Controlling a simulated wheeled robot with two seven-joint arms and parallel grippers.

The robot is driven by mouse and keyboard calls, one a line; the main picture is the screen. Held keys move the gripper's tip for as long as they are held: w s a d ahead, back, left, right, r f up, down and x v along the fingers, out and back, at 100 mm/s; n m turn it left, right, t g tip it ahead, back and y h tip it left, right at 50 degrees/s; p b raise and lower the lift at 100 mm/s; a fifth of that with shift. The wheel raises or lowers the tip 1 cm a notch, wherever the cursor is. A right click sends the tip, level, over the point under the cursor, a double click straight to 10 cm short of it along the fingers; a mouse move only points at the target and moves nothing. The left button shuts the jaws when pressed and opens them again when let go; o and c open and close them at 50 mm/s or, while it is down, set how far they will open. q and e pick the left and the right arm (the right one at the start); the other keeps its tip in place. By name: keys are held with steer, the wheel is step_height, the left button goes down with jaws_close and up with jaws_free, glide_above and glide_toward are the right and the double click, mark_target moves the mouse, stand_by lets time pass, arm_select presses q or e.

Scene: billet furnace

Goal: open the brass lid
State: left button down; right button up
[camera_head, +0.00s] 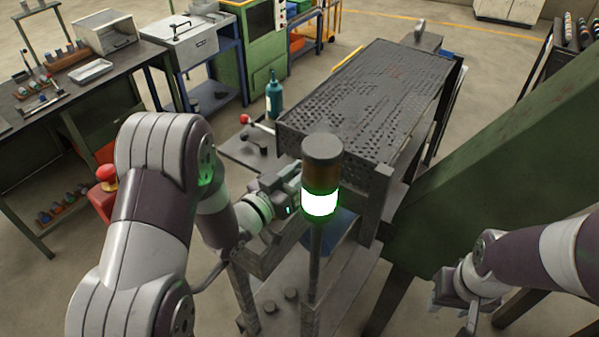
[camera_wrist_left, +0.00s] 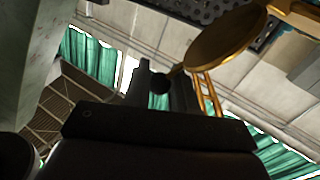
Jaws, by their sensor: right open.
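The brass lid (camera_wrist_left: 226,40) shows in the left wrist view as a tilted golden disc at the upper right. In the head view I cannot make it out. My left gripper (camera_wrist_left: 163,78) has its dark fingers on either side of a small dark round knob (camera_wrist_left: 160,84), close to the lid's lower left edge. I cannot tell whether the fingers press on the knob or whether it joins the lid. In the head view the left gripper is mostly hidden behind the signal lamp. My right gripper (camera_head: 455,304) is open and empty at the lower right, away from the lid.
The signal lamp (camera_head: 320,203), lit green-white, stands on a post in front of my left gripper. A perforated dark table (camera_head: 375,95) lies behind it. A sloping green beam (camera_head: 500,165) stands at the right. A workbench (camera_head: 70,125) is at the left.

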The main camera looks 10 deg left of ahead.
arm_select(q)
steer(key=a+n, duration=0.2)
steer(key=w+a+n, duration=0.1)
steer(key=shift+a+r+n+b, duration=0.15)
steer(key=shift+r+n+b, duration=0.25)
steer(key=shift+w+a, duration=0.15)
steer(key=shift+a, duration=0.05)
steer(key=shift+r, duration=0.2)
steer(key=c, duration=1)
jaws_free()
